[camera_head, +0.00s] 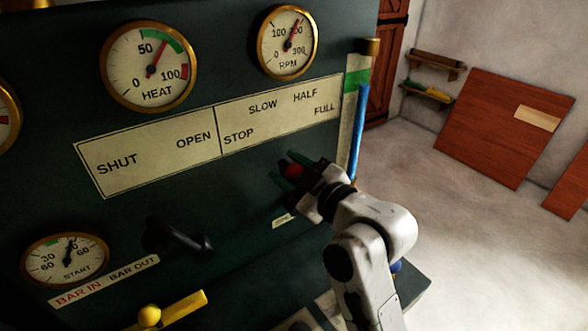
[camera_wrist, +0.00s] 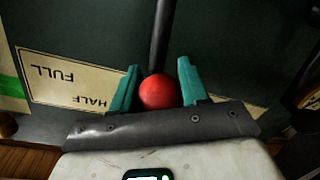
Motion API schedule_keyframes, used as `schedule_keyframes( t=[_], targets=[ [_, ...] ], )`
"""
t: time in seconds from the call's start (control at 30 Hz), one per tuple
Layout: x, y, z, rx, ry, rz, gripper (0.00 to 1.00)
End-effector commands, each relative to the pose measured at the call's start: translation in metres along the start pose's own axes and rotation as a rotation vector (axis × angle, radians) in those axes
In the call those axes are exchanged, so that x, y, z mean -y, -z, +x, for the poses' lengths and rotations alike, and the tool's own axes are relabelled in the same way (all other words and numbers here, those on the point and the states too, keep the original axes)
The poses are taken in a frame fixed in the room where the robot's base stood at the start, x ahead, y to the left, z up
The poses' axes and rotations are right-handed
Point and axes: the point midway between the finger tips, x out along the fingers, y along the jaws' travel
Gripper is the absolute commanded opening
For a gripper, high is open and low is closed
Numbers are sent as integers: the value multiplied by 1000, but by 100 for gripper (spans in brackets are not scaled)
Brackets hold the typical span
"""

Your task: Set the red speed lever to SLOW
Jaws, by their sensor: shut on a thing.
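The red knob of the speed lever (camera_head: 292,170) sits between the teal fingers of my gripper (camera_head: 290,172). In the wrist view the red knob (camera_wrist: 160,92) is held between the fingertips (camera_wrist: 160,88), with its dark rod running up behind it. The speed plate (camera_head: 280,112) reads STOP, SLOW, HALF, FULL from left to right. In the head view the knob appears below the plate, under the HALF and FULL side. In the upside-down wrist view it lies close to the HALF label. The lever's pivot is hidden, so its exact setting cannot be told.
A black lever (camera_head: 178,240) and a yellow-handled lever (camera_head: 165,312) stand to the left, below the SHUT/OPEN plate. The RPM gauge (camera_head: 288,42) and HEAT gauge (camera_head: 148,66) are above. A blue rod in a sight tube (camera_head: 359,120) stands close right of my gripper. Open floor lies right.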

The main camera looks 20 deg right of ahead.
Motion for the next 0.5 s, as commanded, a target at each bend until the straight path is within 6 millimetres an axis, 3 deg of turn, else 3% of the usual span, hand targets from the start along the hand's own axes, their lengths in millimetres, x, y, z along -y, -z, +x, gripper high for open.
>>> schedule_keyframes(
  t=[0.07, 0.1, 0.33, 0.5],
  targets=[
    [1, -2, 0, 5, 3, 3, 0],
    [1, -2, 0, 6, 3, 3, 48],
    [0, -2, 0, 3, 2, 3, 69],
    [0, -1, 0, 2, 1, 3, 69]
  ],
)
